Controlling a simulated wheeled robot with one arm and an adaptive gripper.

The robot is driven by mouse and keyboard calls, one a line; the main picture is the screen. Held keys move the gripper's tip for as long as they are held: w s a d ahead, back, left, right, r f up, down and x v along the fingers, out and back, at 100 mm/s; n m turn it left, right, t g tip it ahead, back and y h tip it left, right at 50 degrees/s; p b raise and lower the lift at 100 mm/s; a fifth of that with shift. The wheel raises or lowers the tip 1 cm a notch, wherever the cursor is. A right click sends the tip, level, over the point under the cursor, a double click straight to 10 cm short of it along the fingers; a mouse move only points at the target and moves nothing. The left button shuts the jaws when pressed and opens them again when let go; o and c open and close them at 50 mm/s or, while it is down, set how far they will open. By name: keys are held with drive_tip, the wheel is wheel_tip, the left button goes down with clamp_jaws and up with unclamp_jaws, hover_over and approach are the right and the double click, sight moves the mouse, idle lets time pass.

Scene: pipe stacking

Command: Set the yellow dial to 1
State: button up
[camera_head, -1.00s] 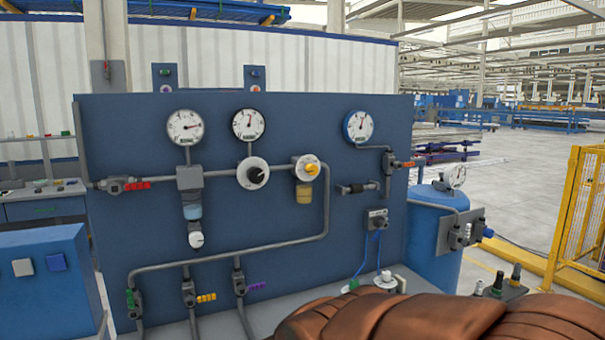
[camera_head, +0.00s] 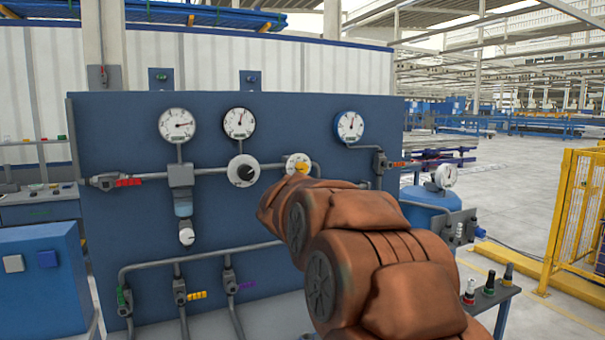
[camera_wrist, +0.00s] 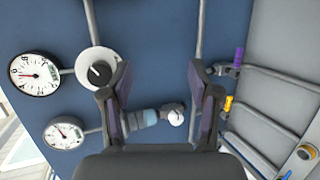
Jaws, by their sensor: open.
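The yellow dial (camera_head: 298,160) is on the blue panel in the head view, a yellow knob on a round white plate. My arm covers its lower part, and I cannot read its setting. It does not show in the wrist view. My gripper (camera_wrist: 158,85) is open and empty in the wrist view, facing the panel, with its fingers wide apart. In the head view my gripper is hidden behind my arm. A black dial on a white plate (camera_head: 243,170) is left of the yellow dial; it also shows beside the left finger in the wrist view (camera_wrist: 85,62).
Gauges (camera_head: 178,125) line the upper part of the blue panel (camera_head: 290,120). Pipes, a filter with a white knob (camera_head: 186,237), and yellow (camera_head: 197,295) and purple (camera_head: 246,285) valve handles are below. A blue tank (camera_head: 425,200) stands to the right.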

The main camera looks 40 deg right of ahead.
drive_tip(key=w+d+r+n+t+b, duration=0.1)
drive_tip(key=w+d+r+n+t, duration=0.3)
drive_tip(key=d+r+n, duration=0.5)
drive_tip(key=n+t+y, duration=0.2)
drive_tip(key=n, duration=0.6)
approach(304, 168)
drive_tip(key=x, duration=0.4)
drive_tip(key=p+x, duration=0.2)
drive_tip(key=x, duration=0.3)
drive_tip(key=shift+w, duration=0.1)
drive_tip(key=shift+w+d+f+p, duration=0.1)
drive_tip(key=shift+w+d+p, duration=0.15)
drive_tip(key=shift+w, duration=0.45)
drive_tip(key=c, duration=1.2)
